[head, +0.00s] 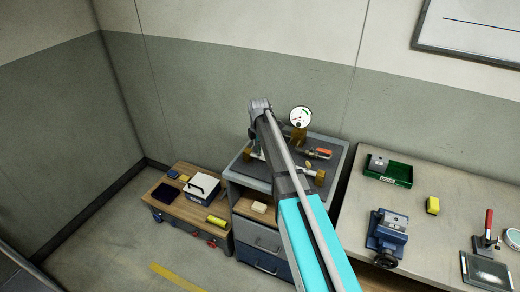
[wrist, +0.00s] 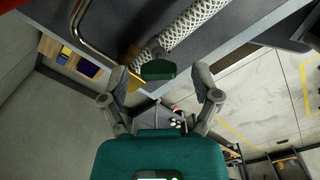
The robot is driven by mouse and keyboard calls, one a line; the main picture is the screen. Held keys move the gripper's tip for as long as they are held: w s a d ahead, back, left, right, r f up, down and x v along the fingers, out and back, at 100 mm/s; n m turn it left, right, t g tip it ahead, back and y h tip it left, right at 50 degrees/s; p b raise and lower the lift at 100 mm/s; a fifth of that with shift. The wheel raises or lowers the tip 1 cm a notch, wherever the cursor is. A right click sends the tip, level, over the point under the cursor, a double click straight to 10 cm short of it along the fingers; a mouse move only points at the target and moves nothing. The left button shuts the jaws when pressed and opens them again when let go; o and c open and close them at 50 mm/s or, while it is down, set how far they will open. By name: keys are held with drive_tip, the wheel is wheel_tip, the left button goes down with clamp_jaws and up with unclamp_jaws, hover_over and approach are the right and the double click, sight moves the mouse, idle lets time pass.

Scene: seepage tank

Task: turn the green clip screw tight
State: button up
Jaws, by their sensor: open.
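In the wrist view, the green clip screw (wrist: 158,70) has a wide dark green head on a short dark stem beside a braided hose (wrist: 190,25). My gripper (wrist: 162,82) is open, with one fingertip to the left of the screw head and one to the right. Clear gaps show on both sides, so neither finger appears to touch it. In the head view, my arm reaches over the grey bench with the gauge and brass fittings. The green screw cannot be made out there, and my fingertips are hidden by the arm.
A round gauge (head: 300,117) stands at the back of the grey bench (head: 336,165). A bent metal pipe (wrist: 82,30) lies left of the hose in the wrist view. A worktable (head: 345,230) with a green tray (head: 402,172) and blue vise (head: 385,240) stands right.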

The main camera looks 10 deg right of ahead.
drive_tip(key=c, duration=1.1)
drive_tip(key=shift+d, duration=0.15)
clamp_jaws()
